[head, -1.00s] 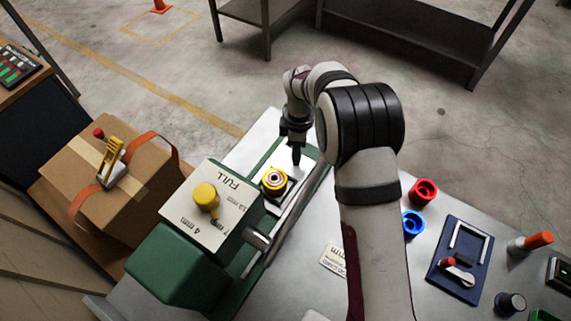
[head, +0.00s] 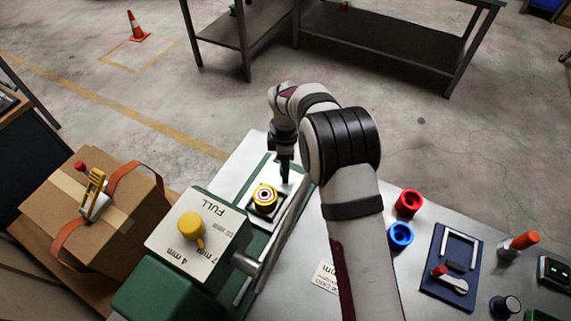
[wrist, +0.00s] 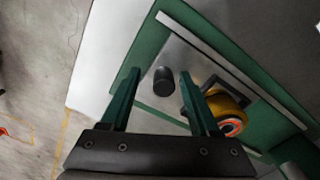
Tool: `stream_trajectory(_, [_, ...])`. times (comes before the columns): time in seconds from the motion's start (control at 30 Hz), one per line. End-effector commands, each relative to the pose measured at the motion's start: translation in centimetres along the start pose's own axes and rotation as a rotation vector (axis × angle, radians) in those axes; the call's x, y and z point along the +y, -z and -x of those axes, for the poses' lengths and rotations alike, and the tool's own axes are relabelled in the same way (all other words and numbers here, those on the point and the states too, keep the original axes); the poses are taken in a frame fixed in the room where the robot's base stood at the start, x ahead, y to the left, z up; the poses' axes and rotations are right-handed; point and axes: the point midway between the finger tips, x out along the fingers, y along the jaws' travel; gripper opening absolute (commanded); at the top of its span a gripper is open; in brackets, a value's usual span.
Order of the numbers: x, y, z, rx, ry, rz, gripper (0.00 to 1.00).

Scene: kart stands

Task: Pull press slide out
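The green press (head: 160,285) stands left of my arm, with a "FULL" panel and a yellow knob on top. Its slide is a metal plate (wrist: 182,55) between green rails. On the slide sit a black upright knob (wrist: 163,82) and a yellow wheel-like part (head: 264,197), which also shows in the wrist view (wrist: 225,105). My gripper (head: 286,178) is over the far end of the slide. In the wrist view my gripper (wrist: 160,76) is open, its green fingers on either side of the black knob. No contact shows, and I cannot tell how deep the fingers reach.
A metal bar (head: 280,235) runs beside the slide. A strapped cardboard box (head: 85,205) stands at left. Red (head: 409,203) and blue (head: 401,235) rings and a dark blue latch board (head: 452,265) lie on the bench at right. Open floor lies beyond the slide's far end.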

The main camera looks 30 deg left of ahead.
Motion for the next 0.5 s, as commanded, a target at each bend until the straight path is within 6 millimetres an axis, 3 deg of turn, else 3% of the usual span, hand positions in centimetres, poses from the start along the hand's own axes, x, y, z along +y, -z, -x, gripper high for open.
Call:
stream_trajectory(0.17, [0.0, 0.1, 0.4, 0.001, 0.0, -0.001, 0.62])
stream_trajectory(0.27, [0.0, 0.1, 1.8, 0.001, 0.0, -0.001, 0.62])
stream_trajectory(0.5, [0.1, 0.0, 8.4, 0.001, -0.005, -0.001, 0.62])
